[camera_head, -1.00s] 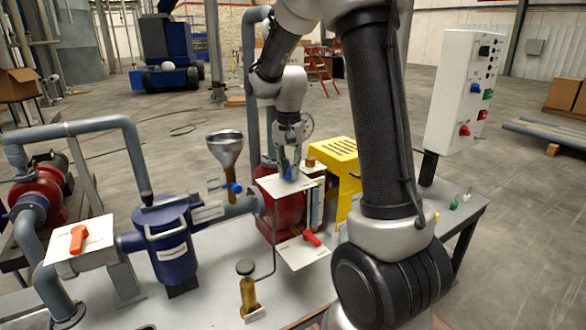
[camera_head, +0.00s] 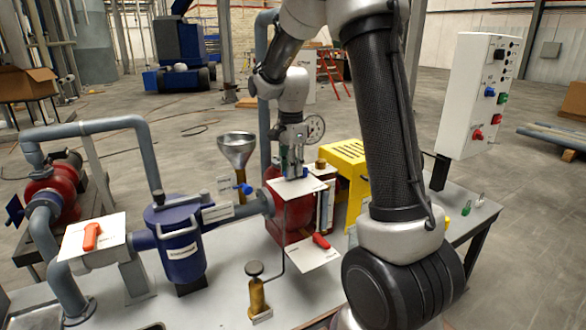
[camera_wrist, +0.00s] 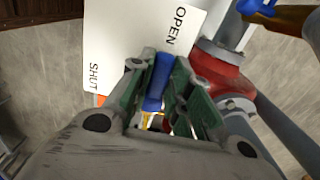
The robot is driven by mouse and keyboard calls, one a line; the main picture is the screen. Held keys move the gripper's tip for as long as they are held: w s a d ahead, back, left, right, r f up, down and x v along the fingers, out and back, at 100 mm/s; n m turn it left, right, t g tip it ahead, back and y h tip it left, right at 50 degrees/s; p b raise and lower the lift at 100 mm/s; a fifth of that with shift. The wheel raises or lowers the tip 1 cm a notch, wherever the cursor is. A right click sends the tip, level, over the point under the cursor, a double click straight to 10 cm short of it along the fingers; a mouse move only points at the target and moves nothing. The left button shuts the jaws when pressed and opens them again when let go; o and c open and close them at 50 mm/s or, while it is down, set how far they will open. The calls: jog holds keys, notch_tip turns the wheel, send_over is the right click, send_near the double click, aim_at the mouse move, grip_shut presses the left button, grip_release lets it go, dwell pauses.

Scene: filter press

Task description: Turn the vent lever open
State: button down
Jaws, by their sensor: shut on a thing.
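The blue vent lever (camera_wrist: 156,82) lies between the green-lined fingers of my gripper (camera_wrist: 158,95) in the wrist view, and the jaws are shut on it. A white plate (camera_wrist: 115,38) behind it carries the words OPEN and SHUT. The lever's tip is near the plate's edge; its exact angle against the two words is hard to tell. In the head view my gripper (camera_head: 292,168) points down onto the white plate (camera_head: 298,188) above the red pump body (camera_head: 275,222). The lever is mostly hidden there by the fingers.
A red lever (camera_head: 320,241) on a lower plate and a brass valve with a dark knob (camera_head: 256,290) stand in front. A funnel (camera_head: 237,152) is left, a yellow guard (camera_head: 345,160) right. A blue strainer (camera_head: 180,245) and an orange lever (camera_head: 91,236) are farther left.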

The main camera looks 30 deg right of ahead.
jog(key=shift+w, duration=0.1)
dwell(0.5)
jog(key=c, duration=1.3)
grip_release()
notch_tip(320, 180, up, 12)
